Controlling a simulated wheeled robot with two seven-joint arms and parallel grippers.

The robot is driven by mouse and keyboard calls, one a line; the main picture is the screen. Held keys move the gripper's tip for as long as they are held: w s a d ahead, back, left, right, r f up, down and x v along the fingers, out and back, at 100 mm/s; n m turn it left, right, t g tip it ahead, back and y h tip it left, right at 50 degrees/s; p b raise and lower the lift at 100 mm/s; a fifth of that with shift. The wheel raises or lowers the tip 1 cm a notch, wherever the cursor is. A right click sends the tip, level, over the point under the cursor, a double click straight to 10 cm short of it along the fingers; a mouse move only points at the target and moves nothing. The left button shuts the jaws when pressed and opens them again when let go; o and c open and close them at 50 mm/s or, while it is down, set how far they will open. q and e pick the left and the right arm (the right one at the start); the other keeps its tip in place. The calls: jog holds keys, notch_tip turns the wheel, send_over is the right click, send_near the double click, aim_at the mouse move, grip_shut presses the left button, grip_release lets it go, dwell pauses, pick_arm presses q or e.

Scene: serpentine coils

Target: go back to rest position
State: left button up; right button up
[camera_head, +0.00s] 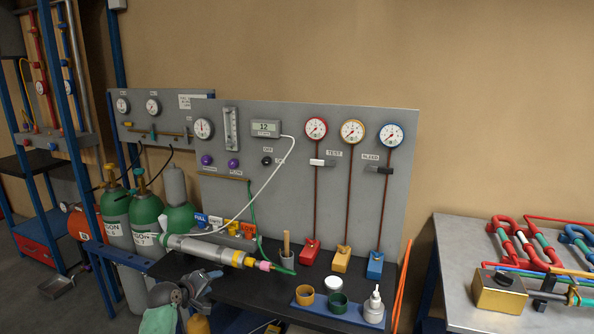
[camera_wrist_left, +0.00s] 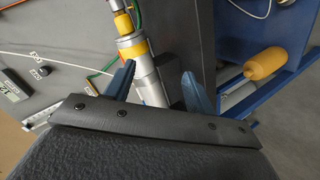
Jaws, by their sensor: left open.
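My left gripper (camera_head: 200,284) is low in the head view, in front of the dark bench (camera_head: 232,291). Its two blue fingers also show in the left wrist view (camera_wrist_left: 158,88), spread apart with nothing held between them. A grey cylinder torch with yellow bands and a pink tip (camera_head: 197,248) lies behind the gripper in the head view. In the left wrist view the cylinder (camera_wrist_left: 148,82) shows beyond and between the fingers; whether they touch it cannot be told. My right gripper is in neither view.
A grey gauge panel (camera_head: 300,190) stands behind the bench. Green gas bottles (camera_head: 146,212) stand at the left. A blue tray (camera_head: 350,315) with small pots sits at the bench front. A metal table (camera_head: 460,260) with coloured coils is at the right.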

pick_arm(q)
jog(key=s+d+f+m+g+y, duration=0.15)
jog(key=s+f, duration=0.25)
jog(key=s, duration=0.4)
jog(key=s+d+f+m+g, duration=0.1)
jog(key=s+d+f+m, duration=0.1)
jog(key=s+f, duration=0.45)
jog(key=s+d+f+m+g+y, duration=0.1)
jog(key=s+f+m+g, duration=0.1)
jog(key=s, duration=0.8)
jog(key=s+d+m+g+y, duration=0.15)
jog(key=s+m+g, duration=0.25)
jog(key=s, duration=2.3)
jog(key=s+d+f+g, duration=0.1)
jog(key=s+d+f, duration=0.1)
jog(key=f, duration=1.5)
jog(key=s+d+f+g, duration=0.1)
jog(key=d+f, duration=0.1)
jog(key=f, duration=1.5)
jog(key=shift+s+d, duration=0.2)
jog(key=shift+s, duration=0.15)
jog(key=shift+r, duration=0.1)
